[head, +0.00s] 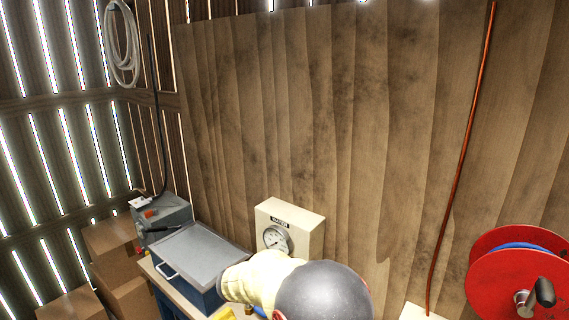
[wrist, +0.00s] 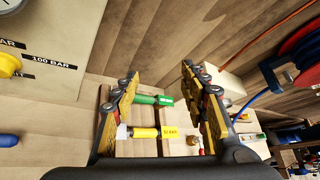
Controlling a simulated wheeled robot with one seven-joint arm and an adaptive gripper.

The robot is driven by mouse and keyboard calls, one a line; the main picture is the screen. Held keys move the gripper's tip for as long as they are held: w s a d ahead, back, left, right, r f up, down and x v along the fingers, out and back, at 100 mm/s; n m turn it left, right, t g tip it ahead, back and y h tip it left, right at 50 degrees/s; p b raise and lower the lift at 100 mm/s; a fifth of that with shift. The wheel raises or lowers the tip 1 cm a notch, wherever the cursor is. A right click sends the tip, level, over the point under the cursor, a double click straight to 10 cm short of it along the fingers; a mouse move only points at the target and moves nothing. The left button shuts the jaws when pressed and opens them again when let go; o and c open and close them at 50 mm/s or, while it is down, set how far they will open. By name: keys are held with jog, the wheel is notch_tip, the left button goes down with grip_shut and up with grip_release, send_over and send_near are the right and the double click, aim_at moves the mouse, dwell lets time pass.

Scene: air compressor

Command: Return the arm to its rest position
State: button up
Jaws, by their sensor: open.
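My gripper (wrist: 160,100) shows in the wrist view with its two padded fingers spread apart and nothing between the tips. Beyond and below the fingers, a green cylinder (wrist: 150,99) and a yellow cylinder (wrist: 150,132) with a label lie on a pale wooden surface. I cannot tell whether the fingers touch them; they appear apart. In the head view, my arm, pale with a dark grey joint, reaches in at the bottom centre, and the gripper itself is hidden there.
A gauge box (head: 290,228) stands against the wooden wall (head: 330,110). A grey-lidded toolbox (head: 200,262) and cardboard boxes (head: 110,240) are at left. A red hose reel (head: 517,275) is at right, with an orange hose (head: 462,160) up the wall.

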jog(key=s+d+r+m+g+y+b, duration=0.1)
jog(key=s+d+r+m+g+y, duration=0.15)
jog(key=s+d+m, duration=0.5)
jog(key=s+d+r+m+g+y+b, duration=0.1)
jog(key=s+d+r+m+y+b, duration=0.25)
jog(key=s+m, duration=0.65)
jog(key=s+m+t+y+b, duration=0.1)
jog(key=s+m+t+y, duration=0.2)
jog(key=s+m, duration=1.1)
jog(key=shift+s+a+y, duration=0.45)
jog(key=shift+s+y, duration=0.85)
jog(key=shift+s, duration=1.05)
jog(key=shift+r+t, duration=0.1)
jog(key=shift+t, duration=0.15)
